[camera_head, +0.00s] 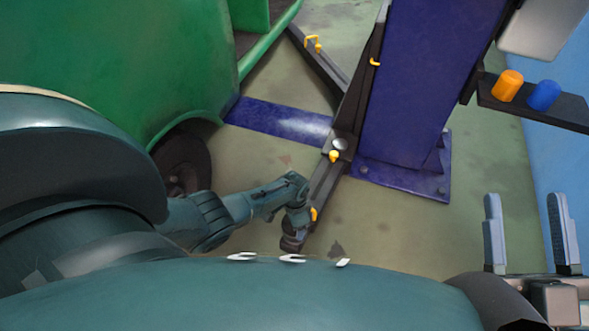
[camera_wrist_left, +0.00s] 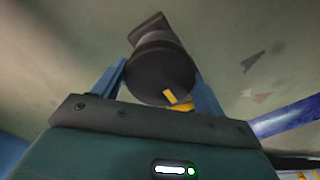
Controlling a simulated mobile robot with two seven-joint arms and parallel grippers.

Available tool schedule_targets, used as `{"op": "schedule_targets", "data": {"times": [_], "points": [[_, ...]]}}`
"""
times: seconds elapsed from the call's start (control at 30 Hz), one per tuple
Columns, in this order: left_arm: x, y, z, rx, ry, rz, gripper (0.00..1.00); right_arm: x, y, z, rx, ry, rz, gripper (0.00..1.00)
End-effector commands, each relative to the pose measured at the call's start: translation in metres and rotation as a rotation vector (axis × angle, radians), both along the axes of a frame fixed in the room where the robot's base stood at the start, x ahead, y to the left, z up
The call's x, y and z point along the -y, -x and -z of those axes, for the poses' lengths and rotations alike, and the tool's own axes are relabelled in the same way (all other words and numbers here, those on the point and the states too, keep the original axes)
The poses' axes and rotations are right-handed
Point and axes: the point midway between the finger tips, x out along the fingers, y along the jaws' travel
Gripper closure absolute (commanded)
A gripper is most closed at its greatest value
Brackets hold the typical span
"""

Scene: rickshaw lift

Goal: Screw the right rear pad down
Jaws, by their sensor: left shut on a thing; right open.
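A dark round pad (camera_wrist_left: 160,72) with a yellow tab (camera_wrist_left: 176,101) sits between the two fingers of my left gripper (camera_wrist_left: 160,88) in the left wrist view. The fingers are shut on its sides. In the head view the dark pad end (camera_head: 292,242) shows at the near end of a black lift arm (camera_head: 324,190), partly covered by my left wrist. I cannot tell how high the pad stands. My right gripper (camera_head: 527,205) is open and empty at the lower right, away from the lift arm.
A blue lift post (camera_head: 415,85) stands on a bolted base plate (camera_head: 405,178). A green vehicle (camera_head: 110,60) with a dark wheel (camera_head: 182,162) is at the left. A second black arm (camera_head: 318,62) lies beyond. A shelf (camera_head: 540,112) holds an orange and a blue cylinder. Floor is clear right of the pad.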

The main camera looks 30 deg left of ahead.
Motion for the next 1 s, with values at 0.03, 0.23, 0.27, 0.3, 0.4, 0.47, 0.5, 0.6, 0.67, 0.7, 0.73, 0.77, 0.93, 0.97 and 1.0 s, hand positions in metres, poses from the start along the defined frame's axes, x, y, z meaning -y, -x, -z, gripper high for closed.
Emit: {"op": "schedule_targets", "data": {"times": [0.03,0.23,0.27,0.3,0.4,0.47,0.5,0.6,0.67,0.7,0.73,0.77,0.93,0.97,1.0], "points": [[0.001,-0.007,-0.004,0.015,0.003,0.004,0.51,0.0,0.0,0.0,-0.001,0.001,-0.001,0.48],[0.001,-0.005,-0.003,0.012,0.002,0.003,0.17,0.0,0.0,0.0,0.0,0.002,0.0,0.48],[0.001,-0.005,-0.003,0.011,0.002,0.002,0.14,0.0,0.0,0.0,-0.001,0.001,-0.001,0.48],[0.001,-0.004,-0.003,0.01,0.001,0.002,0.11,0.0,0.0,0.0,0.0,0.002,0.0,0.48],[0.001,-0.003,-0.002,0.007,0.002,0.001,0.06,0.0,0.0,0.0,0.0,0.0,0.0,0.48],[0.001,-0.003,-0.001,0.007,0.001,0.001,0.06,0.0,0.0,0.0,0.0,0.0,0.0,0.48],[0.001,-0.002,-0.001,0.006,0.001,0.001,0.06,0.0,0.0,0.0,0.0,0.0,0.0,0.48],[0.0,-0.002,-0.002,0.004,0.001,0.0,0.06,0.0,0.0,-0.001,0.0,0.0,0.0,0.48],[0.0,-0.002,-0.005,0.004,0.001,0.0,0.06,0.0,0.0,-0.003,-0.001,0.0,0.0,0.48],[0.0,-0.001,-0.008,0.004,0.001,0.0,0.06,0.0,0.0,-0.005,-0.008,-0.001,-0.001,0.48],[0.0,-0.001,-0.011,0.004,0.0,0.0,0.06,0.0,0.0,-0.005,-0.021,-0.003,0.0,0.48],[0.0,-0.001,-0.014,0.004,0.001,0.0,0.06,0.0,0.001,0.001,-0.059,-0.008,0.003,0.48],[0.0,-0.002,-0.047,0.005,0.001,0.001,0.06,-0.002,0.01,0.021,-0.231,-0.009,0.018,0.48],[0.0,-0.002,-0.054,0.006,0.001,0.001,0.06,-0.001,0.01,0.02,-0.236,0.001,0.025,0.48],[0.0,-0.002,-0.064,0.007,0.001,0.001,0.06,0.0,0.011,0.021,-0.243,0.017,0.035,0.48]]}}
